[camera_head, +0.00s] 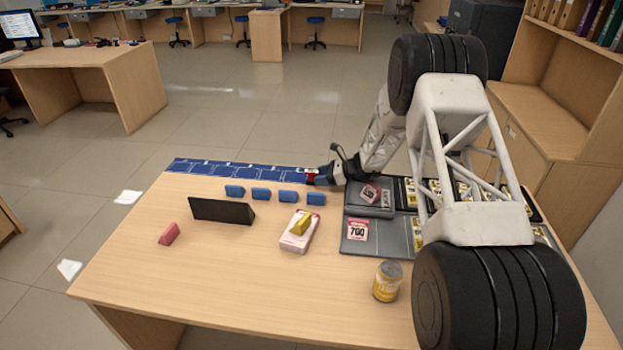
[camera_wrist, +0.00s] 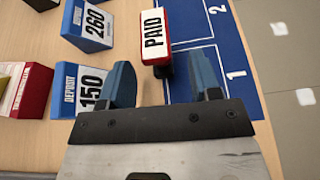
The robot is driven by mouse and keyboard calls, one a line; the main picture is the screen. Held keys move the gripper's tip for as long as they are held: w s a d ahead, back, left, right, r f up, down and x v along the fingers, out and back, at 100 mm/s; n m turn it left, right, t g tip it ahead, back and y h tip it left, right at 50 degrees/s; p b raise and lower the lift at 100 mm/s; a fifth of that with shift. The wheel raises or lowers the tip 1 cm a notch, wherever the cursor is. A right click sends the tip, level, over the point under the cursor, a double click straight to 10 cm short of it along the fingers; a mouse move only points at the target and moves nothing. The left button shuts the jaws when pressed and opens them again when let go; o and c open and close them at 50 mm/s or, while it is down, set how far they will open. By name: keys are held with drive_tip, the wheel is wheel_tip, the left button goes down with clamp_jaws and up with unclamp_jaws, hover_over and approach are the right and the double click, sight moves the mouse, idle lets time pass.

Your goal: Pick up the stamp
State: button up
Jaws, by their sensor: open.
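The stamp, a red block with a white label reading PAID (camera_wrist: 155,36), lies at the left edge of the blue numbered mat (camera_wrist: 226,35) in the wrist view. Its near end reaches between the tips of my gripper (camera_wrist: 163,66), whose two blue fingers are apart, one on each side. I see no finger touching it. In the head view my gripper (camera_head: 322,176) is low at the right end of the blue mat (camera_head: 225,170). A small red part of the stamp (camera_head: 311,178) shows beside it; the rest is hidden.
A blue DEPOSIT 150 block (camera_wrist: 84,88) stands close beside my left finger. A grey tray (camera_head: 354,246), a jar (camera_head: 387,281) and a black wedge (camera_head: 221,211) stand on the counter.

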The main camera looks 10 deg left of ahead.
sight(315, 171)
drive_tip(key=shift+x, duration=1.6)
drive_tip(key=shift+f, duration=0.2)
drive_tip(key=c, duration=1)
drive_tip(key=shift+r, duration=0.1)
drive_tip(key=shift+r, duration=4.95)
